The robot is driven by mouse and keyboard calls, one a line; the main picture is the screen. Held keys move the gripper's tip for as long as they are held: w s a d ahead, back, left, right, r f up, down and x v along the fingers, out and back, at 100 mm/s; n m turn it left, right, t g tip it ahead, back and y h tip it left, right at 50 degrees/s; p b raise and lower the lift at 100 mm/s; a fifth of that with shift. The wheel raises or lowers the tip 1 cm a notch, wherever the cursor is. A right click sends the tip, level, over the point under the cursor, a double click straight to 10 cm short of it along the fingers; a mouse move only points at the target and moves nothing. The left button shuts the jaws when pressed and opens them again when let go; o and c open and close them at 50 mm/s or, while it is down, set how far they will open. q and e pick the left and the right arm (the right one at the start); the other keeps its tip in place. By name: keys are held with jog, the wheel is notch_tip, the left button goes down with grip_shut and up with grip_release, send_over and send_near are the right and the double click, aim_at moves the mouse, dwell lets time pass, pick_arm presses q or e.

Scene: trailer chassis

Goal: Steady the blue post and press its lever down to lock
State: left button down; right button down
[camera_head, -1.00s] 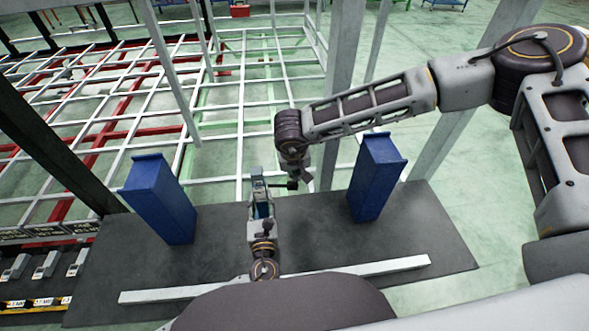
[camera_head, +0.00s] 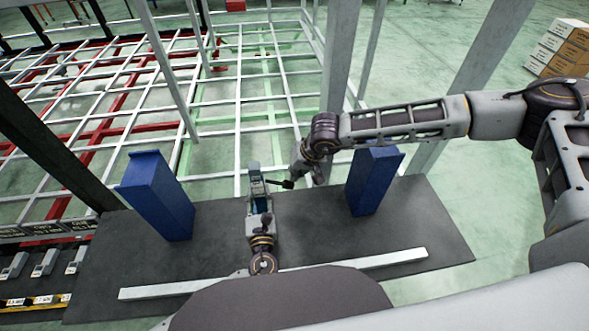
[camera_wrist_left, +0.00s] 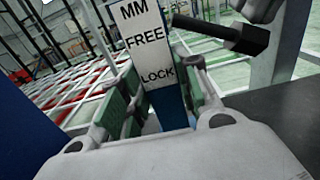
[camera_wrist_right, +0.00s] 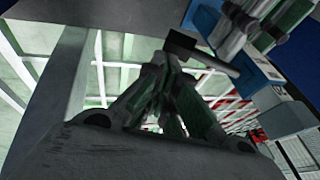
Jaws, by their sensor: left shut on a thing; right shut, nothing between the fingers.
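The slim blue post (camera_wrist_left: 170,108) carries a white plate (camera_wrist_left: 145,42) with the words FREE and LOCK. A black lever (camera_wrist_left: 228,36) sticks out to its right, about level with FREE, its outer end slightly lower. The lever also shows in the head view (camera_head: 283,184). My left gripper (camera_head: 258,200) is shut on the post, a green-padded finger on either side. My right gripper (camera_wrist_right: 163,65) is shut and empty, its fingertips close beside the lever (camera_wrist_right: 200,50) in the right wrist view. I cannot tell whether they touch it.
Two wide blue uprights stand on the dark platform (camera_head: 320,230), one left (camera_head: 158,195) and one right (camera_head: 374,180) of the grippers. A white bar (camera_head: 380,262) lies at its front. A grid of white and red frame beams (camera_head: 110,105) spreads behind.

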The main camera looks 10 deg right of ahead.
jog(key=shift+a, duration=0.45)
jog(key=shift+a+r, duration=0.1)
jog(key=shift+a, duration=0.2)
dwell(0.4)
jog(key=shift+r, duration=0.1)
jog(key=s+d+r, duration=0.1)
jog(key=d+r, duration=0.6)
jog(key=r, duration=0.3)
jog(key=shift+s+r, duration=0.15)
jog(key=shift+r, duration=0.2)
dwell(0.3)
jog(key=shift+d, duration=0.1)
